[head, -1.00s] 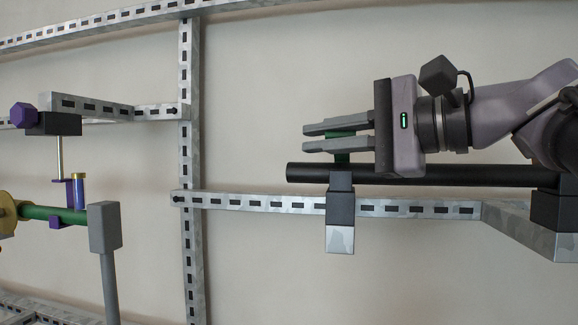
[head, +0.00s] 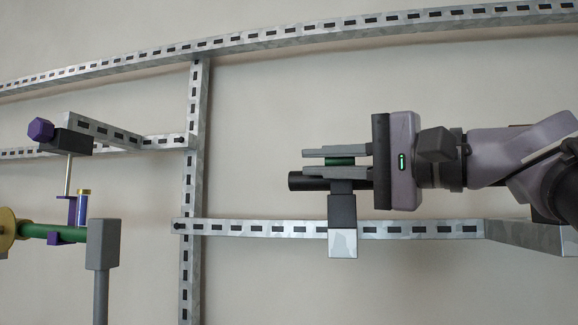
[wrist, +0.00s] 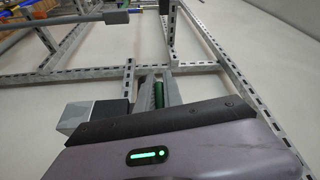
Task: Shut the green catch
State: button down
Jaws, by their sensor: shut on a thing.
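The green catch (head: 340,161) sits above a black clamp block (head: 342,208) on the metal rail. My gripper (head: 337,161) reaches in from the right, and its two grey fingers are closed on the catch, one above and one below. The lower finger is close to the top of the block; I cannot tell if they touch. In the wrist view the green catch (wrist: 159,95) shows as a narrow strip between the fingers. Much of the catch is hidden by the fingers.
A black pipe (head: 308,181) runs behind my gripper, its left end free. The slotted rail (head: 270,228) passes below. At the left stand a green pipe (head: 66,234), a purple clamp (head: 71,212) and a grey post (head: 103,245).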

jog(key=c, duration=1.8)
grip_release()
jog(key=o, duration=0.3)
jog(key=shift+w+a, duration=0.1)
jog(key=shift+a, duration=0.1)
jog(key=shift+w+a, duration=0.1)
jog(key=shift+a, duration=0.05)
jog(key=b+v, duration=0.1)
jog(key=v, duration=1.6)
jog(key=shift+s+d+b, duration=0.25)
jog(key=shift+d+b, duration=0.05)
